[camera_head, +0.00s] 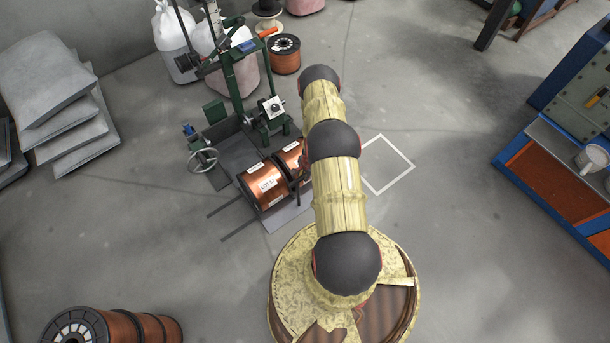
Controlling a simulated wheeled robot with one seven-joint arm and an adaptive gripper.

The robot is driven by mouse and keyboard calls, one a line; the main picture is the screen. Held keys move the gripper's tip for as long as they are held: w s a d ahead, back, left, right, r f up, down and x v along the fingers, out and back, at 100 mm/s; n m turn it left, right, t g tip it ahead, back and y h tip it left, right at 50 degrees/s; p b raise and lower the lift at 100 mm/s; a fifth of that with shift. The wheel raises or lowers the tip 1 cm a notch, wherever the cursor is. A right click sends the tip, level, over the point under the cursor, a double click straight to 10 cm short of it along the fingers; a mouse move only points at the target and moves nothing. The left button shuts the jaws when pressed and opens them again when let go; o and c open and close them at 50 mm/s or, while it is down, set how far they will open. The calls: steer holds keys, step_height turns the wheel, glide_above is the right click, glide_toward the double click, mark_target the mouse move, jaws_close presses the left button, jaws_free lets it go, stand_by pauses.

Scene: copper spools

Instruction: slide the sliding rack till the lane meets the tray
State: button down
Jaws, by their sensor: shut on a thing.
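The sliding rack (290,216) is a grey plate on dark floor rails in front of the green machine. Two copper spools lie on their sides there: a front spool (263,186) with a white "LOT 57" label, and another spool (289,155) partly behind my arm. My arm reaches away over the rack's right side. A dark part of my gripper (302,181) shows at the arm's left edge beside the spools. It is shut at the rack; the fingertips and the exact grip are mostly hidden. I cannot tell the lane and tray apart or see whether they meet.
The green machine (239,80) with a handwheel (203,160) stands behind the rack. A white floor outline (399,153) lies right of my arm. Grey sacks (60,95) are stacked at left, large spools (120,327) at lower left, a blue bench (560,190) at right. Floor between is clear.

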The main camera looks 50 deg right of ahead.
steer(key=shift+d, duration=0.15)
steer(key=c, duration=1.7)
jaws_free()
steer(key=shift+s, duration=0.1)
steer(key=shift+r, duration=0.1)
steer(key=r, duration=0.3)
steer(key=s+r, duration=0.1)
steer(key=r, duration=0.3)
steer(key=s+r, duration=0.1)
steer(key=r, duration=0.3)
steer(key=shift+s+a+r, duration=0.1)
steer(key=shift+a+r, duration=0.15)
